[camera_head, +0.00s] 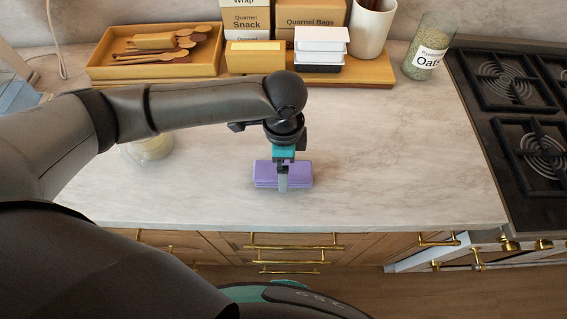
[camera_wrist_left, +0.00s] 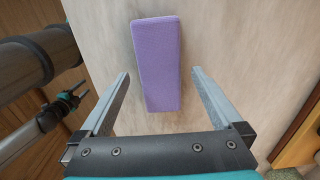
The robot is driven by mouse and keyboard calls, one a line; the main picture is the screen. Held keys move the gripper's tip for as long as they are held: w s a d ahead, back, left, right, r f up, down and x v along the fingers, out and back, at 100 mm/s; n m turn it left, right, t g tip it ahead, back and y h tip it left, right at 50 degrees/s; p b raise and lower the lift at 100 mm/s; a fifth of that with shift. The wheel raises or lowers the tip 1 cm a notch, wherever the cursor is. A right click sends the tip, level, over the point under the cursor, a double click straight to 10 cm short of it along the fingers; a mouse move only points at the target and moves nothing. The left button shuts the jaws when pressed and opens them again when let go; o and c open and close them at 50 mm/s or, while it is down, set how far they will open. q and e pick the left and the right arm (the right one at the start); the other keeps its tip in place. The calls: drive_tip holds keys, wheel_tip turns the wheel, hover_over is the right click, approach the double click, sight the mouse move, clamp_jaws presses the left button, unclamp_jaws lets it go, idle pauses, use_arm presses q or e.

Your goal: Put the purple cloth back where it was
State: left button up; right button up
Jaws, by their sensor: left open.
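A folded purple cloth (camera_head: 299,174) lies on the marble counter near its front edge, in the middle of the head view. It also shows in the left wrist view (camera_wrist_left: 157,62) as a flat block. My left gripper (camera_head: 283,188) points down over the cloth and hides part of it in the head view. In the left wrist view its two fingers (camera_wrist_left: 160,82) are spread wide, with the cloth's lower end between and beyond them. I see no finger touching the cloth.
Wooden trays (camera_head: 205,68) with spoons and boxes stand along the back. An oats jar (camera_head: 428,50) and a black stove (camera_head: 515,110) are at the right. A glass jar (camera_head: 152,147) is partly behind my left arm. The counter right of the cloth is clear.

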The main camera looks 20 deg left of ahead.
use_arm(q)
wheel_tip(320, 180, up, 12)
drive_tip(key=p, duration=0.1)
drive_tip(key=shift+f+p, duration=0.15)
drive_tip(key=shift+p, duration=0.15)
idle(0.4)
